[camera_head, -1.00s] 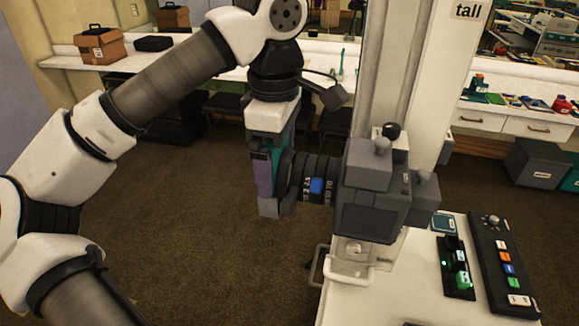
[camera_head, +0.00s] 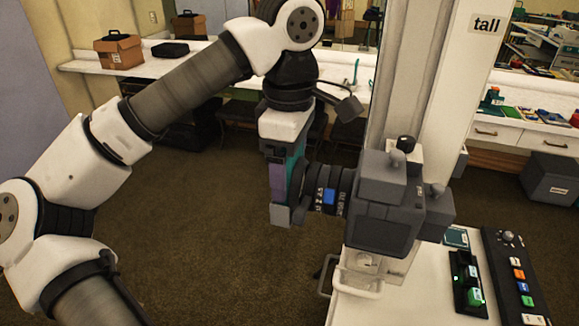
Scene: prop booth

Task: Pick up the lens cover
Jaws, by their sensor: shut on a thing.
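A dark grey prop camera (camera_head: 382,205) stands on the white counter at the right of the middle, its ringed lens (camera_head: 330,192) pointing left. My gripper (camera_head: 281,212) is at the front end of the lens, pointing down. It is shut on the lens cover (camera_head: 301,183), a dark round piece at the lens front. The gripper's fingers hide part of the cover. The cover appears to be against the lens or very close to it; I cannot tell whether they touch.
A black button panel (camera_head: 515,280) and a small switch box (camera_head: 468,283) lie on the white counter (camera_head: 420,300) beside the camera. A white post marked "tall" (camera_head: 450,80) rises behind. The carpet (camera_head: 220,260) to the left is open.

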